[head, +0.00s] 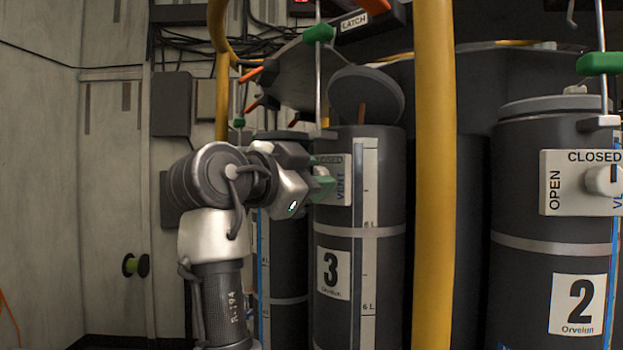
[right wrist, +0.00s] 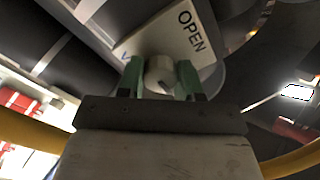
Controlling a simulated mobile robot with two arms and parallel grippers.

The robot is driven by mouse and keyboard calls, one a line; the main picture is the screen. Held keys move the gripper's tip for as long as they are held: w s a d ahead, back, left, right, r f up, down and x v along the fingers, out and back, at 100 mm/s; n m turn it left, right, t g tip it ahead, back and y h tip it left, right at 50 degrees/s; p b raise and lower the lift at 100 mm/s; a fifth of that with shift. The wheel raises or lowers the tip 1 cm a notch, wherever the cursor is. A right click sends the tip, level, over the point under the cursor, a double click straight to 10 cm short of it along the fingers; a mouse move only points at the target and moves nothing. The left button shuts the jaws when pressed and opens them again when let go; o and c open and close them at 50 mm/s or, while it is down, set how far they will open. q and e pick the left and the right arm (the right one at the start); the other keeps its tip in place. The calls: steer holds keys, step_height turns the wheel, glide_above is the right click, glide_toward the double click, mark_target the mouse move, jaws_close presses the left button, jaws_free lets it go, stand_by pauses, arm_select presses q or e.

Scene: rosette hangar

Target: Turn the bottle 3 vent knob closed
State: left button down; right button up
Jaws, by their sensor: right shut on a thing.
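Bottle 3 (head: 335,250) is a dark grey upright cylinder with a white "3" label, in the middle of the head view. Its white vent plate (head: 341,190) is near the top, partly hidden by my right gripper. My right gripper (head: 323,186) reaches the plate from the left. In the right wrist view its green fingers (right wrist: 160,80) are shut on the pale vent knob (right wrist: 160,72), one on each side. The plate (right wrist: 185,38) reads "OPEN" there. My left gripper is not in view.
A yellow post (head: 434,200) stands just right of bottle 3. Bottle 2 (head: 520,270) is beyond it, with its own vent plate (head: 556,190). A round grey lid (head: 366,95) is raised above bottle 3. Green handles (head: 319,33) hang on rods overhead.

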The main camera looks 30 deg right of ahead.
steer(key=o, duration=0.9)
steer(key=shift+w+d, duration=0.15)
steer(key=shift+d, duration=0.05)
steer(key=shift+a, duration=0.1)
steer(key=shift+b+v, duration=1.5)
steer(key=shift+v, duration=3.85)
steer(key=shift+f, duration=0.1)
